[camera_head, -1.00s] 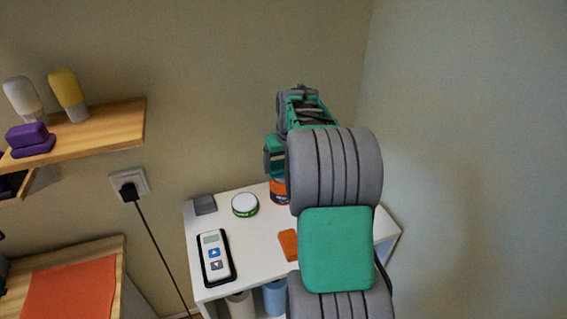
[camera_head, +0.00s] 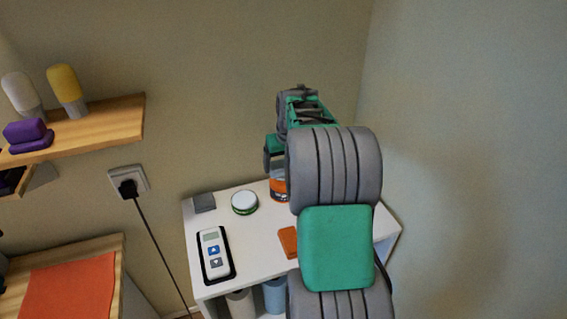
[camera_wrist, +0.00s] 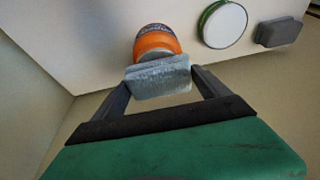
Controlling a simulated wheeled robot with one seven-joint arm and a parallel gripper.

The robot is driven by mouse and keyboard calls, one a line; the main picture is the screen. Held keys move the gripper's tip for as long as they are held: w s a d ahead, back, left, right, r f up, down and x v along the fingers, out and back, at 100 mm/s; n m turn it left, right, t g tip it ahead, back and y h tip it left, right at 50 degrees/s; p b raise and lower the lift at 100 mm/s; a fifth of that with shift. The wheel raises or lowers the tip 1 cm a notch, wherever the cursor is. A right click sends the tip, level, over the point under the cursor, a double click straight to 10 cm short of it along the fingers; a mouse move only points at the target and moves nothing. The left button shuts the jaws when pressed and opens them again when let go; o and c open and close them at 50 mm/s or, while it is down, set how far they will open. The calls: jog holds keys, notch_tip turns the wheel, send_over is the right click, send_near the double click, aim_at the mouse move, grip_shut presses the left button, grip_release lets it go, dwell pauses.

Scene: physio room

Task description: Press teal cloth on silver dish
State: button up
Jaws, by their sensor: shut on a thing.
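My gripper (camera_wrist: 160,85) is shut on a pale grey-blue, block-like folded piece (camera_wrist: 158,78), seen in the wrist view. It may be the teal cloth, though its colour looks more grey than teal. The held piece overlaps the lower edge of an orange jar (camera_wrist: 156,42) in that view; I cannot tell whether they touch. In the head view my arm hides most of the gripper and part of the orange jar (camera_head: 279,188). I cannot make out a silver dish in either view.
A white-lidded green tin (camera_head: 244,202), a small grey block (camera_head: 204,203), a handheld device (camera_head: 214,254) on a black tray and an orange-brown block (camera_head: 288,242) are on the white cart top (camera_head: 262,240). Walls stand close behind and right. A wooden shelf (camera_head: 110,122) is left.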

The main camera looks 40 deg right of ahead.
aim_at(283, 164)
dwell(0.4)
jog(key=shift+r+p, duration=2.3)
jog(key=shift+r, duration=1.25)
